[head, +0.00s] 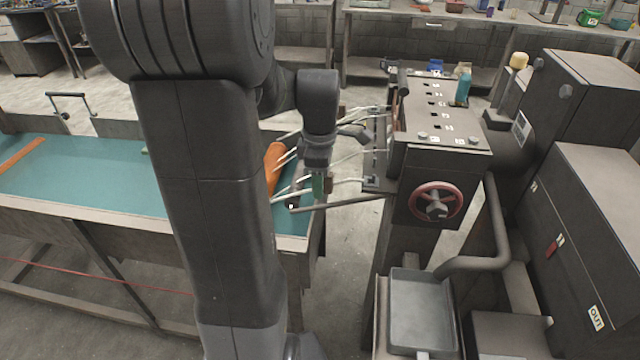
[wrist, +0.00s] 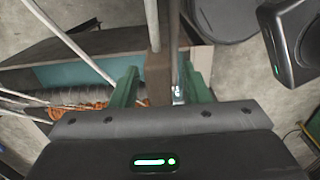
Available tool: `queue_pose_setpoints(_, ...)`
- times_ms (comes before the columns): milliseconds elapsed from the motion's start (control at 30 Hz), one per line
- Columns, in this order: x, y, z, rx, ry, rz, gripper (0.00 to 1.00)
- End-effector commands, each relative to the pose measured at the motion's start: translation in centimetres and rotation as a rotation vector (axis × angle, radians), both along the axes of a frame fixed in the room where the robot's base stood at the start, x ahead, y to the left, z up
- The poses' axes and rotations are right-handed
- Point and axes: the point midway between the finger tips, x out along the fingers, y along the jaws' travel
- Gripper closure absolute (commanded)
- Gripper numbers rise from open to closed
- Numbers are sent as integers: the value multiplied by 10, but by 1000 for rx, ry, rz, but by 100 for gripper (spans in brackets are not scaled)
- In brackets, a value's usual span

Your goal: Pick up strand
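Several pale strands (head: 348,156) run between the dark machine on the right and the orange mesh tube (head: 273,168) over the teal-topped table. In the wrist view, one pale strand (wrist: 70,42) crosses diagonally at upper left, and another (wrist: 152,22) comes down from the top centre to a brown block. My gripper (head: 318,190) is among the strands at the table's right end. Its green fingers (wrist: 161,88) are apart in the wrist view. The brown block (wrist: 158,78) and a thin grey rod show between or beyond them, with gaps beside the fingers. Whether any strand lies between the fingertips is unclear.
The machine (head: 440,150) has a red handwheel (head: 436,202) and stands close to the right of my gripper. A grey bar (head: 340,203) juts from it toward the table (head: 95,180). A grey tray (head: 421,310) is below. My arm hides part of the table.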

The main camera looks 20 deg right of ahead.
Motion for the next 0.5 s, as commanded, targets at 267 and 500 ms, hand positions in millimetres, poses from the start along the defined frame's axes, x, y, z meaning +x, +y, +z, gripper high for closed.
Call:
queue_pose_setpoints(267, 0, 0, 0, 0, 0, 0, 100)
queue_pose_setpoints(500, 0, 0, 1, -1, -1, 0, 100)
